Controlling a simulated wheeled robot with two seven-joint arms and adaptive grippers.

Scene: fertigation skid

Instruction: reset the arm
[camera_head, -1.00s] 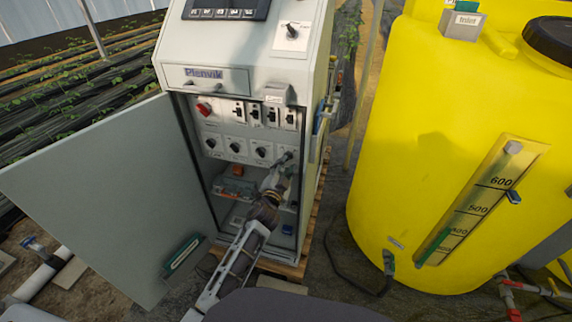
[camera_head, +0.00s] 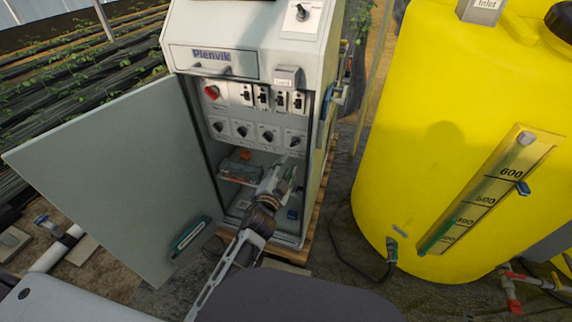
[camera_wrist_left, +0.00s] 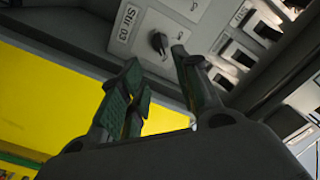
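My left arm reaches in from the bottom of the head view to the open grey cabinet (camera_head: 318,190). My left gripper (camera_head: 292,165) is just below the right end of the row of black knobs. In the left wrist view the gripper (camera_wrist_left: 155,62) has its green-padded fingers spread, with nothing between them. A black knob (camera_wrist_left: 158,42) on the grey panel, beside a label reading "Str 03", lies beyond the fingertips and looks apart from them. The rightmost knob (camera_head: 295,140) shows uncovered in the head view. My right gripper is in neither view.
The cabinet door (camera_head: 110,185) stands open to the left. A red switch (camera_head: 212,92) and several breakers (camera_head: 262,97) sit above the knobs. An orange-and-grey item (camera_head: 243,165) lies on the shelf. A yellow tank (camera_head: 430,150) stands to the right, with a hose on the ground.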

